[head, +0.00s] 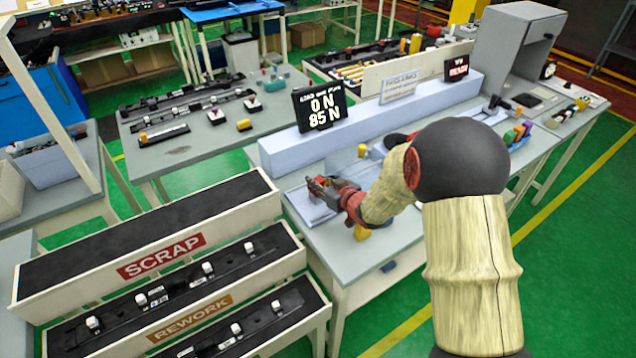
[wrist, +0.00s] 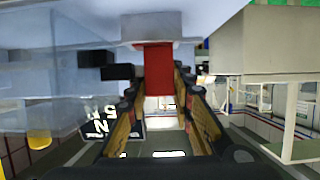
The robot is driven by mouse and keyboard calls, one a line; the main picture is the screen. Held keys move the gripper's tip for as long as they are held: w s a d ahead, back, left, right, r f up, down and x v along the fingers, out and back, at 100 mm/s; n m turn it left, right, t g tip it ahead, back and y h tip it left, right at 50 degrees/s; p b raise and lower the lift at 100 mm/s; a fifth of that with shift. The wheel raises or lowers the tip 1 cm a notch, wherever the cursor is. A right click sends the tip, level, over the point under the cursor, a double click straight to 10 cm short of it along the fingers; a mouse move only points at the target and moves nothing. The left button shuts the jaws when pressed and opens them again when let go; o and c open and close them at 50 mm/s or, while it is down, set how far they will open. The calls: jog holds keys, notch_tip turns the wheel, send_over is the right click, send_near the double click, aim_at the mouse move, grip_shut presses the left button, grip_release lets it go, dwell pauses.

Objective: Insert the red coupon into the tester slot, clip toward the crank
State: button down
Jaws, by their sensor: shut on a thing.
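In the wrist view the red coupon (wrist: 158,72) sits between the two fingers of my gripper (wrist: 160,88), which is shut on it. The coupon's far end meets or overlaps a pale grey block (wrist: 152,27); I cannot tell whether it is touching or in a slot. A dark block (wrist: 117,72) lies just left of the coupon. In the head view my gripper (head: 322,192) is low over the grey bench, in front of the force display (head: 320,107) reading 0 N and 85 N. The coupon, its clip, the slot and the crank cannot be made out there.
A long pale blue ledge (head: 372,120) runs behind my gripper. A rack of coloured pieces (head: 517,133) stands to the right. The scrap bin (head: 160,255) and rework bin (head: 190,305) stand at the left front. A yellow piece (head: 362,151) is near my wrist.

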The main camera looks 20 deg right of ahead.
jog(key=shift+f, duration=0.15)
jog(key=c, duration=1.6)
grip_release()
jog(key=shift+o, duration=0.6)
jog(key=s+d+r+m+g+h, duration=0.2)
jog(key=s+d+r+h, duration=0.15)
jog(key=s+r, duration=0.55)
jog(key=s+d+r+m+g+h, duration=0.1)
jog(key=s+d+r+h, duration=0.25)
jog(key=s+r, duration=0.6)
jog(key=s+a+g+y, duration=0.1)
jog(key=s+a+g, duration=0.1)
jog(key=s, duration=0.9)
jog(key=s+a+g+y, duration=0.1)
jog(key=s+a, duration=0.4)
jog(key=s, duration=0.6)
jog(key=shift+s+r+m+g+y, duration=0.2)
jog(key=shift+r+m+g+y, duration=0.15)
jog(key=shift+g, duration=0.35)
